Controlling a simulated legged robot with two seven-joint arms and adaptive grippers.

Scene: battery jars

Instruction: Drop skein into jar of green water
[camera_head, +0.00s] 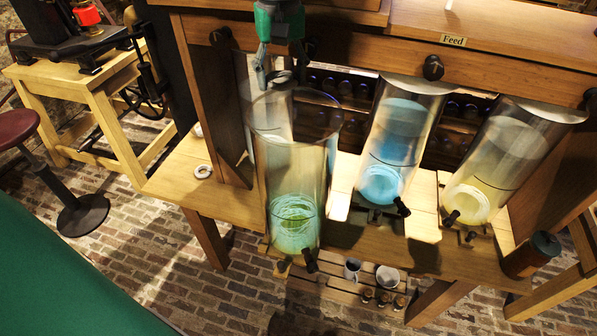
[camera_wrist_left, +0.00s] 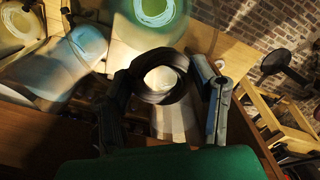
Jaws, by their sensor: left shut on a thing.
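My left gripper (camera_head: 279,72) hangs from the top of the head view, above the mouth of the clear jar of green water (camera_head: 293,222). It is shut on the skein, a dark ring-shaped coil (camera_wrist_left: 136,82) that lies between its two fingers in the left wrist view. In the head view the skein is small and dark, partly hidden by the fingers, near the jar's rim. The jar is a tall glass cylinder with green water in its lower part. My right gripper is not in view.
A jar of blue water (camera_head: 397,140) and a jar of yellow water (camera_head: 503,150) stand to the right. A white ring (camera_head: 203,172) lies on the wooden bench (camera_head: 170,190) at left.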

